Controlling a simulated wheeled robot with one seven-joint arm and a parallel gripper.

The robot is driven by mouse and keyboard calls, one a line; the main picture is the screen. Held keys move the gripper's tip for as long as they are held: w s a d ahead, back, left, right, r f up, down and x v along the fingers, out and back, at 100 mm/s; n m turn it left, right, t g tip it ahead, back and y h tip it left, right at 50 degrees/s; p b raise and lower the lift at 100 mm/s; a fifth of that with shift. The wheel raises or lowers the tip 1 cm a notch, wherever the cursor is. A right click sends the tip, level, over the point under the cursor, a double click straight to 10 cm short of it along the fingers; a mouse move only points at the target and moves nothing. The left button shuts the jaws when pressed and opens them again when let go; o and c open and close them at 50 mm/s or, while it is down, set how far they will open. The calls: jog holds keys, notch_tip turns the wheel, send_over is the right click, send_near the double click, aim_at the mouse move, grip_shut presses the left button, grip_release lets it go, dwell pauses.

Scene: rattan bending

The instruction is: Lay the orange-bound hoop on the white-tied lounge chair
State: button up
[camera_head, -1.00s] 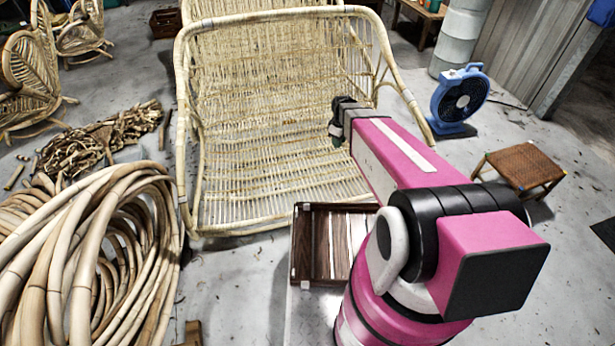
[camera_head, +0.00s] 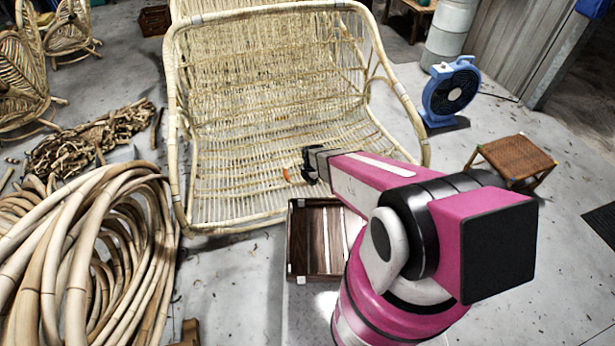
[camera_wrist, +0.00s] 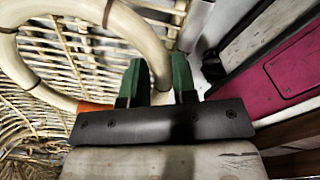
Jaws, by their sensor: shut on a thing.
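The pale cane hoop (camera_wrist: 112,17) shows in the wrist view as a thick ring with dark joints and an orange binding (camera_wrist: 95,107). My gripper (camera_wrist: 160,78), with green fingertips, is shut on its side. In the head view, only a small orange patch (camera_head: 287,175) is clear beside my gripper (camera_head: 309,165); the rest of the hoop blends into the cane. The lounge chair (camera_head: 240,145) has pale ties on its frame. My gripper and the hoop are in front of its seat in the head view. Its weave lies behind the hoop in the wrist view; I cannot tell whether they touch.
A brown wooden crate (camera_head: 290,236) stands just below the chair's front edge. Coiled cane (camera_head: 90,250) and a heap of scraps (camera_head: 85,145) lie left. A blue fan (camera_head: 452,92) and a woven stool (camera_head: 515,158) stand right, with bare floor between.

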jog(key=w+f, duration=0.2)
jog(key=w, duration=0.1)
jog(key=w+f, duration=0.2)
jog(key=w, duration=0.1)
jog(key=w+f, duration=0.2)
jog(key=w, duration=0.2)
jog(key=shift+f, duration=1.95)
jog(key=o, duration=1)
jog(key=shift+f, duration=0.1)
jog(key=shift+c, duration=0.2)
